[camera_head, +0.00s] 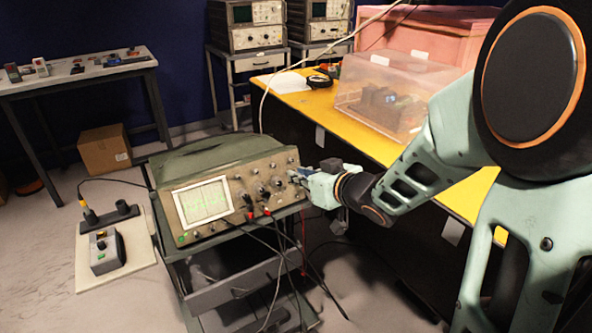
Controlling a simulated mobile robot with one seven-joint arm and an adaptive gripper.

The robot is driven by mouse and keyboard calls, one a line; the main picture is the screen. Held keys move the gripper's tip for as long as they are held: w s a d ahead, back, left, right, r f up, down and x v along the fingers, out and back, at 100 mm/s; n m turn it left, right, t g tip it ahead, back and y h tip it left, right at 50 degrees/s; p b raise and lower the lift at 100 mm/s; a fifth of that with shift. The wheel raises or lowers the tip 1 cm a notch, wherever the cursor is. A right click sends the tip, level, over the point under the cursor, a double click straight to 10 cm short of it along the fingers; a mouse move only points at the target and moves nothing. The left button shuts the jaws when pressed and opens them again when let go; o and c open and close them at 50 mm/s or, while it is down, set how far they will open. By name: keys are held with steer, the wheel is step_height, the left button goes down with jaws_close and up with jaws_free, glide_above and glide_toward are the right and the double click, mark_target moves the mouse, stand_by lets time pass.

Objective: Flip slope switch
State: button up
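An oscilloscope (225,190) with a lit green screen stands on a dark cart. Its front panel has several knobs (262,190) and plugged-in leads. The slope switch is too small to pick out on the panel. My gripper (300,178) is at the right end of the front panel, close against its upper right controls. Its fingers are small and partly hidden, so I cannot tell whether they are open or touching a control.
Black and red cables hang from the panel over the cart's drawers (240,286). A yellow table (310,108) with a clear box (390,95) is behind my arm. A board (145,262) with a control box (106,250) lies left of the cart.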

steer(key=shift+x, duration=1.45)
steer(key=shift+c, duration=0.6)
jaws_close()
